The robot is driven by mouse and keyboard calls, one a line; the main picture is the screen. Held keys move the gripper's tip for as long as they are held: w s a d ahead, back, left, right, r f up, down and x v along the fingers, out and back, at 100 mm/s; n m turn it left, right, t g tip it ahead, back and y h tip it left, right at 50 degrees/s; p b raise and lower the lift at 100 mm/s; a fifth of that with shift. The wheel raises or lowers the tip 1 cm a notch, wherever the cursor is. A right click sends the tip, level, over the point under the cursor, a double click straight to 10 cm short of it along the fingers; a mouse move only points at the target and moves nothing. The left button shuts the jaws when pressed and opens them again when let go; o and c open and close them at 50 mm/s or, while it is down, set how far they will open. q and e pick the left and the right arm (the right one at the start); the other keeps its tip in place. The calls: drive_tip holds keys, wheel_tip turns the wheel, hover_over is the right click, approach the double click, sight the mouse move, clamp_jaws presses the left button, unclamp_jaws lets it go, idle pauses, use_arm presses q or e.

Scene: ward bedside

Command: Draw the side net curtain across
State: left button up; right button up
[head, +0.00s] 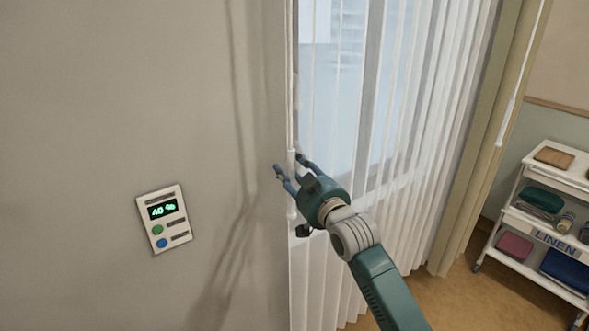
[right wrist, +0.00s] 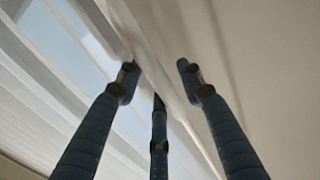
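The white sheer net curtain (head: 420,130) hangs in vertical folds over a window. Its left edge is beside the grey wall. A thin pale wand (head: 291,160) hangs along that edge. My right gripper (head: 289,170) is at this edge, its fingers apart on either side of the wand. In the right wrist view, the right gripper's fingers (right wrist: 157,78) are spread, with a pale edge running between them and curtain folds (right wrist: 40,95) at left. I cannot tell whether any finger touches it. My left gripper is not in view.
A wall panel (head: 164,218) with a green "40 %" display is on the grey wall at left. A white linen trolley (head: 508,218) with folded cloths stands at right. Another white wand (head: 508,115) hangs by the beige post.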

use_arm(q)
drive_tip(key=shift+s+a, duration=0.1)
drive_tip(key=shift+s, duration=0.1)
use_arm(e)
drive_tip(key=shift+s+a, duration=0.1)
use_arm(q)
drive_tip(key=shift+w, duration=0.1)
use_arm(e)
drive_tip(key=v, duration=1.2)
